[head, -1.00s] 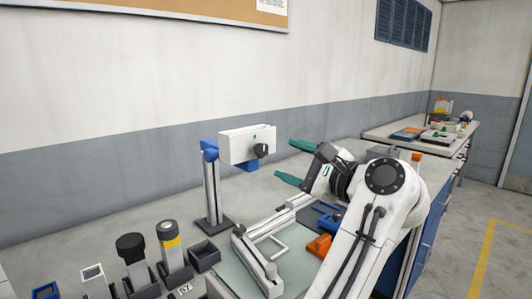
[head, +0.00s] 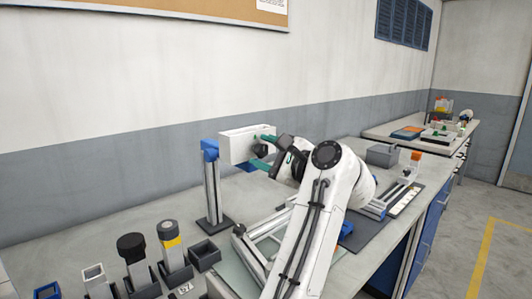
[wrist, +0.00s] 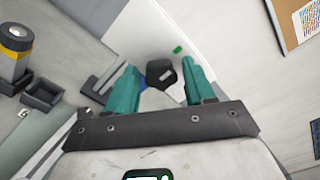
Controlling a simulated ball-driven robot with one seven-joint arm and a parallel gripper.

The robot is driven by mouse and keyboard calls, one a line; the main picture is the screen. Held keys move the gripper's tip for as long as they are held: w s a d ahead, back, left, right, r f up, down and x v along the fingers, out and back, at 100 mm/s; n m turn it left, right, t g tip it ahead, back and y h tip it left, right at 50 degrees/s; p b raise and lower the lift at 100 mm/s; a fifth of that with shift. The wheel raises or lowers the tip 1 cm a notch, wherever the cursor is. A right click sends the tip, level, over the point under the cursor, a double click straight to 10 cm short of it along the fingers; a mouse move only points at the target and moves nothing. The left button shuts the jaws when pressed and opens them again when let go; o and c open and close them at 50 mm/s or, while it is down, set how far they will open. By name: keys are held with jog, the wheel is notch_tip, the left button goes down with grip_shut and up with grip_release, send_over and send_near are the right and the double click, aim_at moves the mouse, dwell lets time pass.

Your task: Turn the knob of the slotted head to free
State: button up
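The slotted head (head: 235,146) is a white box on a post (head: 213,191) with a blue top bracket, standing on the bench. Its black knob (wrist: 161,73) is on the face turned toward my gripper, with a small light mark on it. A green mark (wrist: 177,50) is on the white face beside the knob. My gripper (wrist: 158,88) is open, its two green fingers on either side of the knob with visible gaps. In the head view the gripper (head: 268,153) is at the head's right end and partly covers the knob. I cannot tell whether the fingertips reach past the knob.
A grey bin (head: 381,155) and a rail fixture (head: 402,197) are on the bench to the right of my arm.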

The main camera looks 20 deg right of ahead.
jog(key=c, duration=0.8)
jog(key=shift+c, duration=0.2)
